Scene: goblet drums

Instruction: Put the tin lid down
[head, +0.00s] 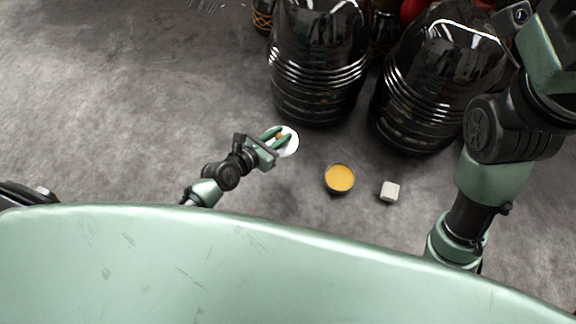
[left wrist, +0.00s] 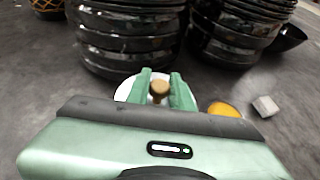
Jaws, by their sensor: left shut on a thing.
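The tin lid (head: 291,147) is a white disc with a small brown knob. My left gripper (head: 277,138) is shut on its knob. In the left wrist view, the knob (left wrist: 159,88) sits between the two green fingers, and the white disc shows around and behind them. I cannot tell whether the lid touches the grey floor or hangs just above it. A small round dark-sided container with an orange top (head: 340,178) stands to the right of the lid, apart from it. The right arm rises at the right, but its fingers are out of view.
Two large glossy black ribbed drums (head: 318,65) (head: 432,85) stand close behind the lid. A small pale grey cube (head: 389,191) lies right of the orange-topped container. Open grey floor (head: 120,110) spreads to the left. A dark bowl (left wrist: 287,38) shows at the far right in the wrist view.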

